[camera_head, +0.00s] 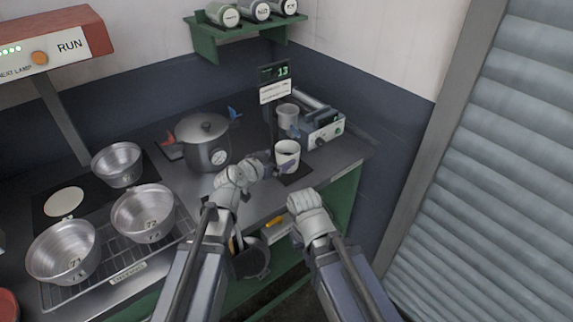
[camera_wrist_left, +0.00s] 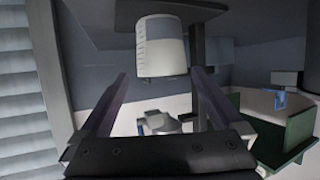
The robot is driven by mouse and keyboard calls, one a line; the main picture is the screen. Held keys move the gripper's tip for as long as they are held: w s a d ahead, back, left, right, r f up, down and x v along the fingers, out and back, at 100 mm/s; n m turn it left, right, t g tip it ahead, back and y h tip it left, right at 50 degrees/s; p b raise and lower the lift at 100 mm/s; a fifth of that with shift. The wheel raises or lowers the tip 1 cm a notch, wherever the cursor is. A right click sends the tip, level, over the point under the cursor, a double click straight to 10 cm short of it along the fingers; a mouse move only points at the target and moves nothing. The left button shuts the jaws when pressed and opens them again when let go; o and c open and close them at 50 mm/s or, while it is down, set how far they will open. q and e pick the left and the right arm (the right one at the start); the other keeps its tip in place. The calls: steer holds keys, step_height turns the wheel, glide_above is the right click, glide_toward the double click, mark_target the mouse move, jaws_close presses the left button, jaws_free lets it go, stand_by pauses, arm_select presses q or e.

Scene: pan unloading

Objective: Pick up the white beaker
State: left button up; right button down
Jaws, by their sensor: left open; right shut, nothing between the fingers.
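The white beaker (camera_head: 287,153) stands upright on a dark mat near the front right of the bench. A dark patch shows on its side. My left gripper (camera_head: 279,169) is open just to the left and front of it. In the left wrist view the beaker (camera_wrist_left: 162,48) shows beyond the gap between the open fingers (camera_wrist_left: 158,82), with nothing gripped. My right gripper (camera_head: 298,196) is low in front of the bench, to the right of my left one, shut and empty. Its fingertips are mostly hidden by the wrist.
A lidded pot (camera_head: 206,146) with a dial stands left of the beaker. A grey-white cup (camera_head: 288,115) and a boxy device (camera_head: 323,130) are behind it. Open metal pans (camera_head: 143,214) sit on the wire rack at left. A sign post (camera_head: 274,85) rises behind. Bench is open at right.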

mark_target(292, 150)
arm_select(q)
steer(key=shift+b+x, duration=1.5)
steer(key=shift+x, duration=2.45)
steer(key=shift+a+r, duration=0.1)
steer(key=shift+c, duration=0.4)
steer(key=c, duration=1.1)
steer(key=shift+r, duration=0.1)
